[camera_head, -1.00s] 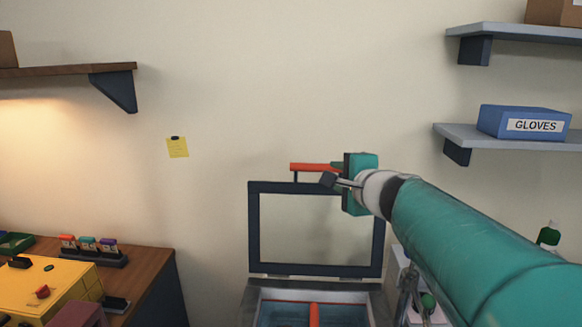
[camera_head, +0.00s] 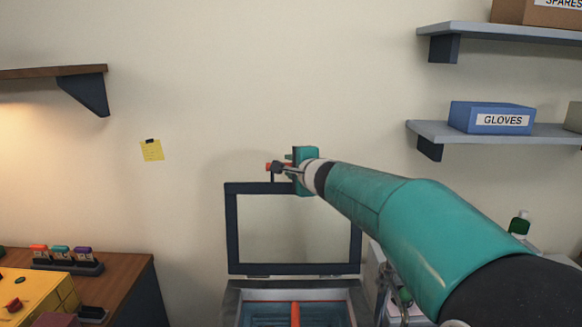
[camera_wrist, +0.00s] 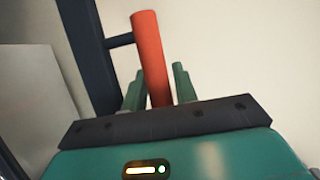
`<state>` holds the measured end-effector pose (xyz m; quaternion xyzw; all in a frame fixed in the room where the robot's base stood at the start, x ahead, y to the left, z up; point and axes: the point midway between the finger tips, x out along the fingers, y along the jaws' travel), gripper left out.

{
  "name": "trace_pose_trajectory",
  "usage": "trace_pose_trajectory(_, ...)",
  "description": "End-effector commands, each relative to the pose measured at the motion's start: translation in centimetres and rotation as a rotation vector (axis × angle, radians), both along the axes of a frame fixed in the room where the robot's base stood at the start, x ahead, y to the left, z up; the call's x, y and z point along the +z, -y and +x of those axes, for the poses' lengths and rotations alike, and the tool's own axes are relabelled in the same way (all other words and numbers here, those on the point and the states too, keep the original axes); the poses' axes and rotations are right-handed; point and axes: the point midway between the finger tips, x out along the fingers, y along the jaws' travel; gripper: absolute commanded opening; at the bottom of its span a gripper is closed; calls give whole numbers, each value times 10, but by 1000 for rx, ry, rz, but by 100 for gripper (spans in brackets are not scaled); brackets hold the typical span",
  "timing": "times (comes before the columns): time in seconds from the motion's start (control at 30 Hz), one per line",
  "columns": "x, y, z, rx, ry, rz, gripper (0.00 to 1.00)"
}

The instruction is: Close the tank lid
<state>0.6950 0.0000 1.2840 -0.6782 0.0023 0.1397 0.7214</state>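The tank lid (camera_head: 232,232), a dark blue frame around a clear pane, stands upright at the back of the tank (camera_head: 262,284). Its orange-red handle (camera_head: 269,167) sticks up from its top edge, mostly hidden behind my gripper (camera_head: 284,168). In the wrist view the handle (camera_wrist: 151,60) runs between the two green fingers of my gripper (camera_wrist: 160,85). The fingers are apart, with a visible gap on the right side, so the gripper is open around the handle. The lid's dark frame (camera_wrist: 88,50) shows at the upper left there.
A wooden bench (camera_head: 125,285) with a yellow box (camera_head: 35,290) stands left of the tank. A grey shelf (camera_head: 480,133) with a blue gloves box (camera_head: 490,117) hangs at the right. A green-capped bottle (camera_head: 519,224) stands behind my arm. The wall above the lid is clear.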

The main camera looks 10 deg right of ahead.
Motion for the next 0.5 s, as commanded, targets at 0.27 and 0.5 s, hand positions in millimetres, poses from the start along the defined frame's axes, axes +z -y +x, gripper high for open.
trace_pose_trajectory(0.27, 0, -1, 0, 1, 1, 0, 13)
trace_pose_trajectory(0.5, 1, -1, 0, 1, 1, -1, 0)
